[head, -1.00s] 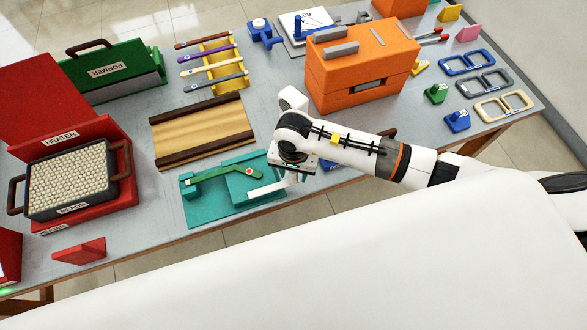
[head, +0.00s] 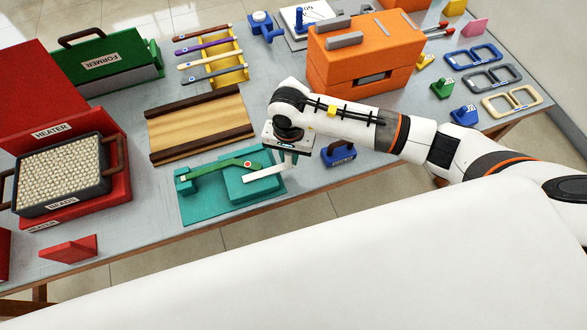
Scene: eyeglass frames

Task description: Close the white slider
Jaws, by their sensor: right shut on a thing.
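The white slider (head: 264,173) is a thin white bar at the right part of the teal fixture (head: 205,211) in the head view. A green lever (head: 215,170) with a red dot lies across the fixture, its dotted end close to the slider. My right gripper (head: 288,157) is over the fixture's right end, pointing down and shut on the slider's right end. The wrist hides part of the grip and of the fixture's back. My left gripper is out of view.
A blue handled block (head: 339,152) stands just right of my right gripper. A brown-edged wooden board (head: 200,125) lies behind the fixture. An orange box (head: 340,70) stands behind the arm. The red heater (head: 105,205) is at the left. Bare table lies left of the fixture.

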